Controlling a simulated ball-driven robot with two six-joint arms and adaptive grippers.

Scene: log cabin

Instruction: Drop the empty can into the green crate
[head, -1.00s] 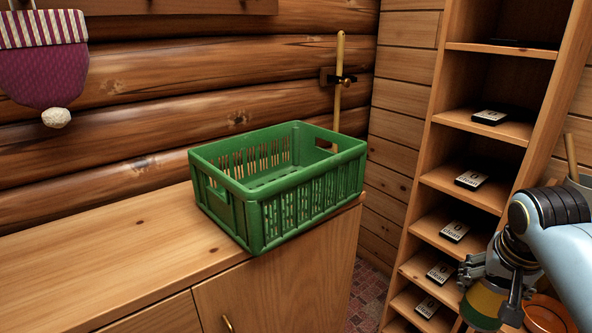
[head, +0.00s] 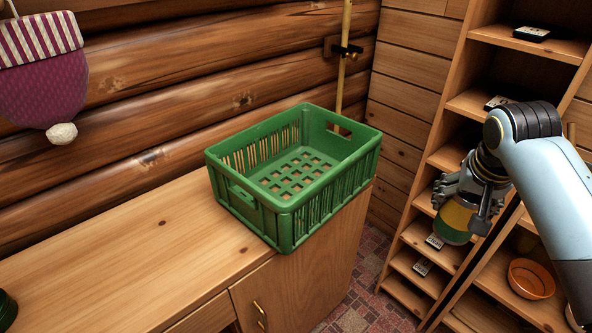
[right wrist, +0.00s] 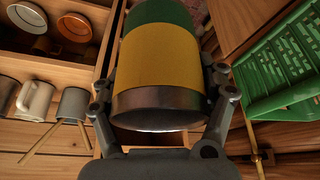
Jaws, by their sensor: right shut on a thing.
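The green crate (head: 270,208) stands on the wooden cabinet top, its slatted floor bare and empty in the head view. It also shows at the right of the right wrist view (right wrist: 285,60). My right gripper (head: 466,208) is shut on the can (head: 455,222), which has yellow and green bands. It holds the can in the air to the right of the crate, apart from it. In the right wrist view the can (right wrist: 165,55) sits between the two fingers, its metal end towards the camera. My left gripper is not in view.
The cabinet top (head: 120,262) is clear left of the crate, except a dark green object (head: 6,310) at the left edge. A shelf unit (head: 455,105) with small labelled blocks stands behind my right arm. An orange bowl (head: 531,279) sits low at right. Mugs (right wrist: 36,98) show in the wrist view.

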